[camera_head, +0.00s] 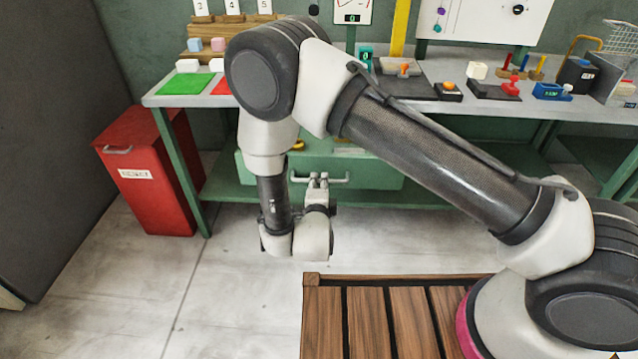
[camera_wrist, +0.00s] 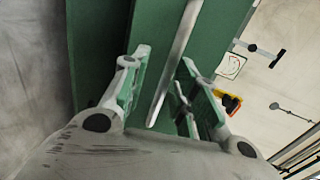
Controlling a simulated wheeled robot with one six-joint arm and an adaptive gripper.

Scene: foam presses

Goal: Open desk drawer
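The desk drawer (camera_head: 378,174) has a green front below the workbench top. A little of what looks like its inside shows above the front edge, with a small yellow thing (camera_head: 298,146) there, so it seems partly pulled out; my arm hides much of it. Its pale bar handle (camera_head: 338,181) runs across the front. My gripper (camera_head: 318,180) is at the handle. In the wrist view the handle (camera_wrist: 176,62) runs slantwise between the two spread fingers of my gripper (camera_wrist: 165,60). The fingers look open, with gaps beside the bar; contact is unclear.
A red reject bin (camera_head: 150,180) stands left of the bench. The bench top (camera_head: 430,72) holds coloured mats, blocks and small devices. A wooden slatted deck (camera_head: 372,318) is in the foreground. The grey floor (camera_head: 235,285) before the drawer is clear.

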